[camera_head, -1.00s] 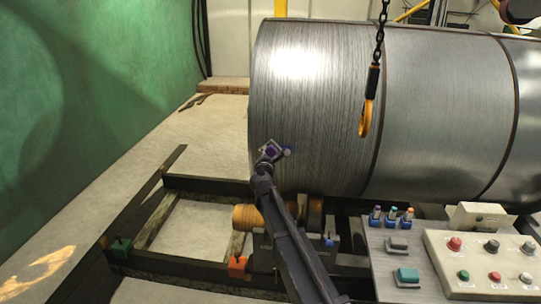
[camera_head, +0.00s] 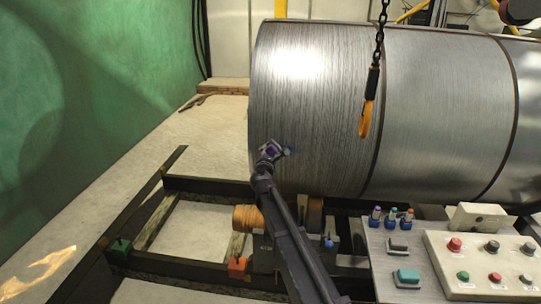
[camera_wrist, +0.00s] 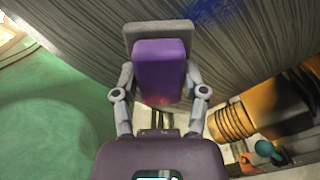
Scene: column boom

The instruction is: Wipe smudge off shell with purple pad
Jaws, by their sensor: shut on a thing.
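The shell (camera_head: 320,110) is a large ribbed grey metal cylinder lying on its side. A blue smudge (camera_head: 290,150) is on its lower left part. In the wrist view the smudge (camera_wrist: 212,10) is at the top edge, up and right of the pad. The purple pad (camera_wrist: 160,68) has a grey layer at its far end. My gripper (camera_wrist: 160,95) is shut on it. In the head view my gripper (camera_head: 268,156) is at the shell's lower left, just left of the smudge. I cannot tell whether the pad touches the shell.
An orange hook (camera_head: 366,118) hangs on a chain before the shell. A control panel (camera_head: 485,262) and a grey bench with small coloured items are at the lower right. An orange roller (camera_head: 247,217) and dark frame rails (camera_head: 200,262) lie below. Floor at left is clear.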

